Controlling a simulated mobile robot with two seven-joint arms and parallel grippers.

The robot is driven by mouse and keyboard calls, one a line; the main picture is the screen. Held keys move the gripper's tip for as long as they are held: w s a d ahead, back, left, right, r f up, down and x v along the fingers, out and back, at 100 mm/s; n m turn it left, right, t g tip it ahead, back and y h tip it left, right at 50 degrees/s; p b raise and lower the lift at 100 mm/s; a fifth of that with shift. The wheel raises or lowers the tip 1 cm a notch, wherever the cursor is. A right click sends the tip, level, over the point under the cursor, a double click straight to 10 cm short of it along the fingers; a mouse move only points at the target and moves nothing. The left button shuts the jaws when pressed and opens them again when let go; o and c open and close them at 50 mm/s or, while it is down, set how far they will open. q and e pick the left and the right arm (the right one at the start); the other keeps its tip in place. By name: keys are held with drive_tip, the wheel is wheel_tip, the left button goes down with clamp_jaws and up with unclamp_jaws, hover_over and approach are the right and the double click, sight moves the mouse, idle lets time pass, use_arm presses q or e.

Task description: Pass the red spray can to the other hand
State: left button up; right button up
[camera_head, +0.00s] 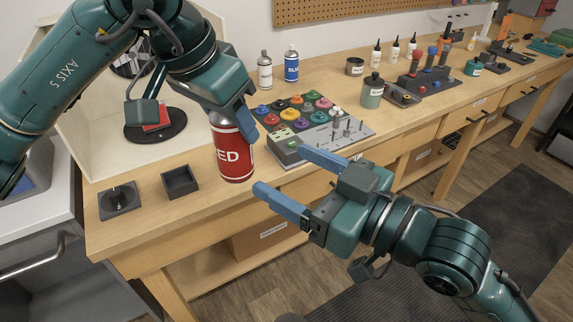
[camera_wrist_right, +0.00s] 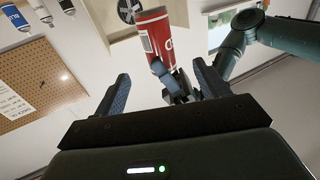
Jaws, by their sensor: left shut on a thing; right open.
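The red spray can (camera_head: 232,152), with a white lettered label, hangs upright in my left gripper (camera_head: 238,118) above the bench's front edge. The left gripper is shut on its upper part; the fingers partly hide the can's top. My right gripper (camera_head: 285,180) is open and empty, to the right of the can and a little lower, with its blue fingers pointing toward it. In the right wrist view the can (camera_wrist_right: 155,36) appears ahead of the open fingers (camera_wrist_right: 163,88), apart from them, with the left gripper (camera_wrist_right: 175,82) holding it.
A tray of colored knobs (camera_head: 318,130) sits on the bench behind the right gripper. A small black open box (camera_head: 180,182) and a dark square holder (camera_head: 118,200) stand at the left.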

sight(244, 148)
drive_tip(key=x, duration=1.2)
drive_tip(key=shift+s, duration=0.1)
drive_tip(key=c, duration=1)
use_arm(q)
drive_tip(key=o, duration=1.2)
drive_tip(key=shift+c, duration=0.2)
use_arm(e)
drive_tip(key=shift+r, duration=0.1)
drive_tip(key=shift+c, duration=0.7)
